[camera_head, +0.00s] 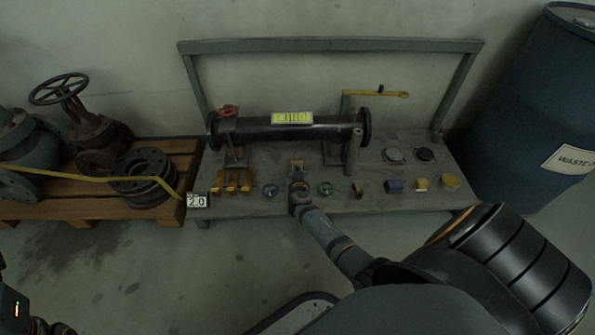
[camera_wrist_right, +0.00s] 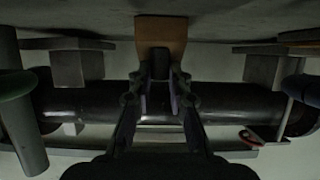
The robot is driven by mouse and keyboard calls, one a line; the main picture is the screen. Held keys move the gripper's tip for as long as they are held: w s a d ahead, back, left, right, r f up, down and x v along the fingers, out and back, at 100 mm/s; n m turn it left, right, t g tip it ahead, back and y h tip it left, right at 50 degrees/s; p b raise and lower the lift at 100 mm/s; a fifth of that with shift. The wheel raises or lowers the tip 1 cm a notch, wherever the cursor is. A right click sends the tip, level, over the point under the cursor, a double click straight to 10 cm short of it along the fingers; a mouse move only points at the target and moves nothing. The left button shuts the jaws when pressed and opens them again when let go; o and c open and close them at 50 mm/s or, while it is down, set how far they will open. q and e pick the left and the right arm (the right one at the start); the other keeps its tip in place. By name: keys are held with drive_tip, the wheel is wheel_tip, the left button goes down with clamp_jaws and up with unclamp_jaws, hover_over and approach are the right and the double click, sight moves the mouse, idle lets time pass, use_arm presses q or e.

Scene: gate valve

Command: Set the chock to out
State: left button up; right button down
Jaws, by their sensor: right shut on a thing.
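The chock is a small orange-brown block (camera_head: 296,163) on the grey bench, in front of the black pipe (camera_head: 255,131). In the right wrist view the chock (camera_wrist_right: 161,32) stands against the bench surface, at the top middle. My right gripper (camera_head: 297,178) reaches in from the front; in its wrist view the fingers (camera_wrist_right: 161,68) are shut on the near end of the chock. The fingers hide part of that end. Only dark arm parts show at the lower left of the head view; my left gripper is not in sight.
The pipe (camera_wrist_right: 222,100) lies just behind the chock on grey supports. A yellow lever (camera_head: 385,94) sits behind; a blue drum (camera_head: 525,110) stands at right.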

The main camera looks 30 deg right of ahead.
drive_tip(key=shift+s+a+f, duration=0.15)
drive_tip(key=shift+s+a, duration=0.1)
drive_tip(key=shift+s, duration=0.05)
drive_tip(key=s+a, duration=0.1)
drive_tip(key=s+a+b, duration=0.1)
drive_tip(key=s, duration=0.1)
drive_tip(key=shift+s, duration=0.3)
drive_tip(key=shift+s+a, duration=0.2)
drive_tip(key=c, duration=1.3)
unclamp_jaws()
drive_tip(key=shift+o, duration=0.2)
drive_tip(key=shift+s+a, duration=0.1)
drive_tip(key=shift+s, duration=0.05)
drive_tip(key=v, duration=1.2)
